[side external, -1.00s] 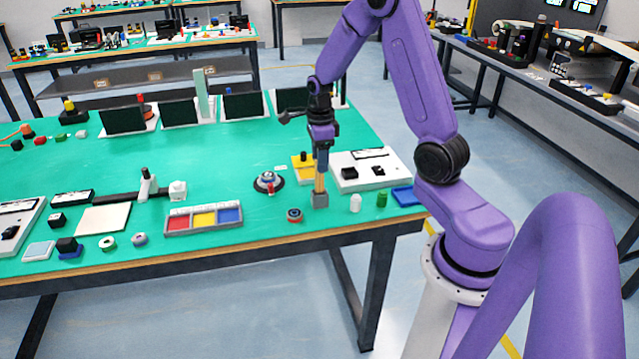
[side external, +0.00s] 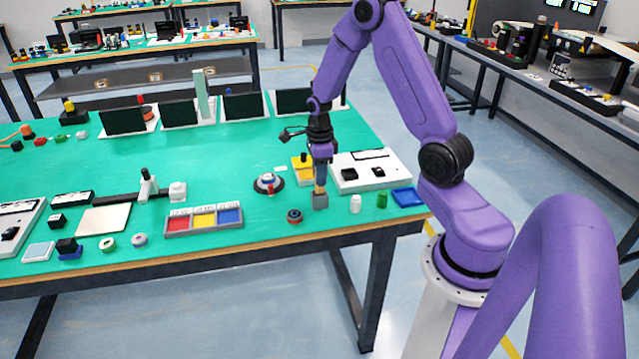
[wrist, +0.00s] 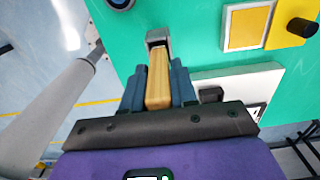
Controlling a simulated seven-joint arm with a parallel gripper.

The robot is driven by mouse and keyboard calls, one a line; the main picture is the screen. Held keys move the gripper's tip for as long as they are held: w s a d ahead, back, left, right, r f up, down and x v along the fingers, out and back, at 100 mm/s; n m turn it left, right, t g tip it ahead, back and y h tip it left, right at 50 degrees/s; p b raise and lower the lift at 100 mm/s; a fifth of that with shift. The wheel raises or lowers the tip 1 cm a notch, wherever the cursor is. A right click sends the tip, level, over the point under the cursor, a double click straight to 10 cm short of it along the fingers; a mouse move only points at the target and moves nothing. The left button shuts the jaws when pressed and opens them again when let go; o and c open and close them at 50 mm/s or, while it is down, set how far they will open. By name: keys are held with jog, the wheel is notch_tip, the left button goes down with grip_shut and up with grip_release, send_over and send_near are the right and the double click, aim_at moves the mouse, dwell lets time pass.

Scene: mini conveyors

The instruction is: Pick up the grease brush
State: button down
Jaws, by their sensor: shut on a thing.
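The grease brush (wrist: 158,80) has a tan wooden handle and stands upright in a small grey holder (side external: 320,201) near the front edge of the green table. My gripper (side external: 320,172) points straight down over the holder. In the wrist view, the two blue-grey fingers (wrist: 158,92) are shut on the handle, one on each side. The handle's lower end goes into the grey holder, which also shows in the wrist view (wrist: 158,36). The bristles are not visible.
A white panel (side external: 372,172) and a yellow block (side external: 303,172) lie behind. A three-colour tray (side external: 204,219) is to the left.

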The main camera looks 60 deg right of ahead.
jog(key=shift+r, duration=0.1)
notch_tip(320, 180, up, 10)
jog(key=shift+f, duration=0.1)
dwell(0.4)
dwell(1.4)
jog(key=w+d+f, duration=0.1)
jog(key=w+d, duration=0.8)
jog(key=w, duration=0.1)
notch_tip(320, 180, down, 6)
dwell(0.7)
jog(key=shift+f, duration=0.7)
dwell(1.9)
notch_tip(320, 180, up, 7)
dwell(1.0)
